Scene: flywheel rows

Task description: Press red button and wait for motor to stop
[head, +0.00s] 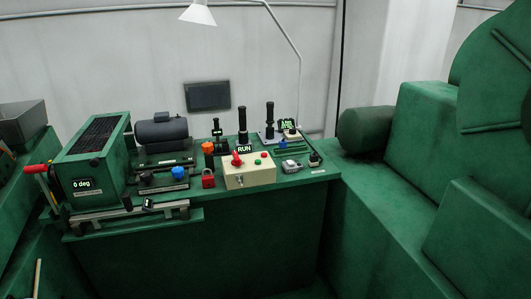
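A beige control box (249,175) stands on the green bench near its front edge. A small red button (264,155) sits on its top at the right, with a green button (257,162) just in front of it. A red lever or knob (237,160) stands on the box's left side. A small display (244,148) above the box reads "RUN". A dark grey cylindrical motor (162,131) is mounted at the back left of the bench. Whether it is turning cannot be told. Neither of my grippers is in view.
A green machine (95,150) with a "0 deg" display and a red-handled crank (37,168) stands at the left. Large green machinery (430,120) fills the right.

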